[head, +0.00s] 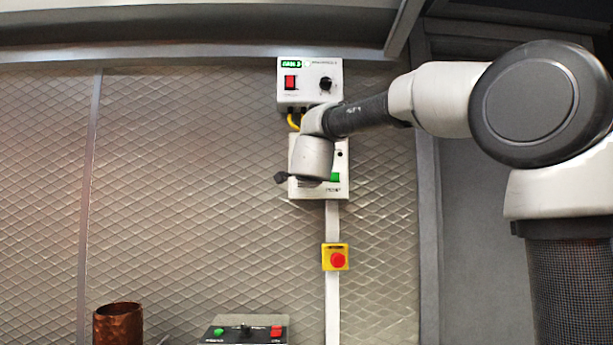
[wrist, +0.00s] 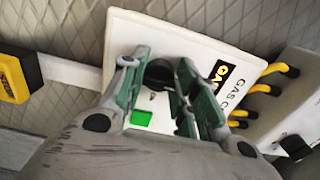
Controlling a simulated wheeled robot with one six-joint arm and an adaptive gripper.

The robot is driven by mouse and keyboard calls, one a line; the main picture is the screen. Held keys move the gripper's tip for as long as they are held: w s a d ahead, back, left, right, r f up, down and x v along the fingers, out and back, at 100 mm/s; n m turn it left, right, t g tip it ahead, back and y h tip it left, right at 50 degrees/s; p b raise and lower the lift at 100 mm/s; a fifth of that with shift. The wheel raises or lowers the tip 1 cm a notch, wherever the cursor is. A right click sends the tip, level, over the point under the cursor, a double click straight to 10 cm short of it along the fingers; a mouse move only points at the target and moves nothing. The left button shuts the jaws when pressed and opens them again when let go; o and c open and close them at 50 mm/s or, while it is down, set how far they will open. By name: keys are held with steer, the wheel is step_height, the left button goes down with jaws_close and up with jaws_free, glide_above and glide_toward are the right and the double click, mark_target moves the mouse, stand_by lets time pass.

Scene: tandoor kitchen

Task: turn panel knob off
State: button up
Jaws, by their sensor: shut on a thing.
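A white gas control panel (wrist: 190,45) is on the wall, with a black knob (wrist: 158,74), a green square (wrist: 141,118) and a yellow-black label (wrist: 221,73). In the wrist view my gripper (wrist: 157,72) has its green-padded fingers on either side of the knob and is shut on it. The fingers partly cover the knob, so its pointer angle is hard to read. In the head view the panel (head: 341,188) is partly behind my wrist, which hides the knob and the fingers.
A white box (head: 309,96) with a display, red switch and black knob is above the panel, joined by yellow cables (wrist: 265,89). A yellow box with a red button (head: 336,258) is below. A control box (head: 244,332) and a copper vessel (head: 118,324) stand at the bottom.

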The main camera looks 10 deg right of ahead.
stand_by(0.4)
steer(key=o, duration=1)
steer(key=shift+s, duration=0.1)
steer(key=s+a, duration=0.2)
steer(key=s, duration=0.9)
steer(key=shift+s+a, duration=0.2)
steer(key=shift+s, duration=0.1)
